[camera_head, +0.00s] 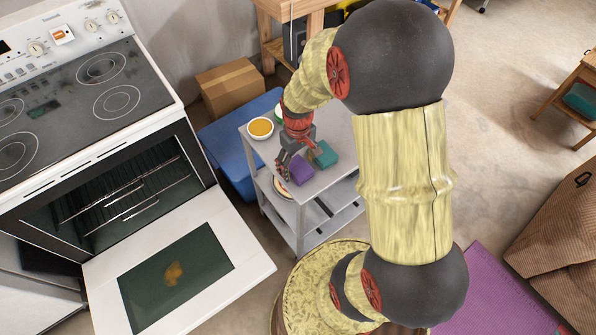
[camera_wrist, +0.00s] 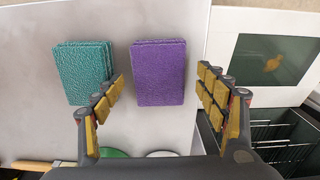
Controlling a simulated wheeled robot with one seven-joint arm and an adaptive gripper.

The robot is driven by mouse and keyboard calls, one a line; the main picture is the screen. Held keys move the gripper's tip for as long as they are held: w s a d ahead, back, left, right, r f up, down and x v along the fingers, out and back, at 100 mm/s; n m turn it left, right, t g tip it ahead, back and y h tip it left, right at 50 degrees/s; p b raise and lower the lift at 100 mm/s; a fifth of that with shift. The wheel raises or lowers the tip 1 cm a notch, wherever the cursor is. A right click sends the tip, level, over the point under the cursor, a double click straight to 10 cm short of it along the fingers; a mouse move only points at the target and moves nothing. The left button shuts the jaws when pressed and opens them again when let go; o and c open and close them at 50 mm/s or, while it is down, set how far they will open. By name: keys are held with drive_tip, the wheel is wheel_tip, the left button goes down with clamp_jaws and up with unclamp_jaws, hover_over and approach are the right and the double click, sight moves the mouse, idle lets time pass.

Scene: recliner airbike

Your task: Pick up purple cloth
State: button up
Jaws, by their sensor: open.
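The purple cloth (camera_wrist: 159,73) is a folded, textured block lying flat on the grey cart top (camera_wrist: 28,100). In the wrist view it shows between and beyond the fingers of my gripper (camera_wrist: 158,105), which is open and empty. In the head view my gripper (camera_head: 298,157) is over the cart, close to the purple cloth (camera_head: 301,170). I cannot tell the exact height of the fingers above the cart. A similar teal cloth (camera_wrist: 84,72) lies left of the purple one, with a narrow gap between them. The teal cloth (camera_head: 325,155) lies right of it in the head view.
A bowl of orange contents (camera_head: 261,128) stands on the cart near its left back corner. A blue bin (camera_head: 228,135) and a cardboard box (camera_head: 231,88) are behind. An oven with its door (camera_head: 245,262) open is left of the cart. A purple mat (camera_head: 490,300) lies at right.

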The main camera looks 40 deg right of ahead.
drive_tip(key=shift+f, duration=0.4)
drive_tip(key=shift+c, duration=1)
drive_tip(key=c, duration=1)
drive_tip(key=shift+r, duration=0.1)
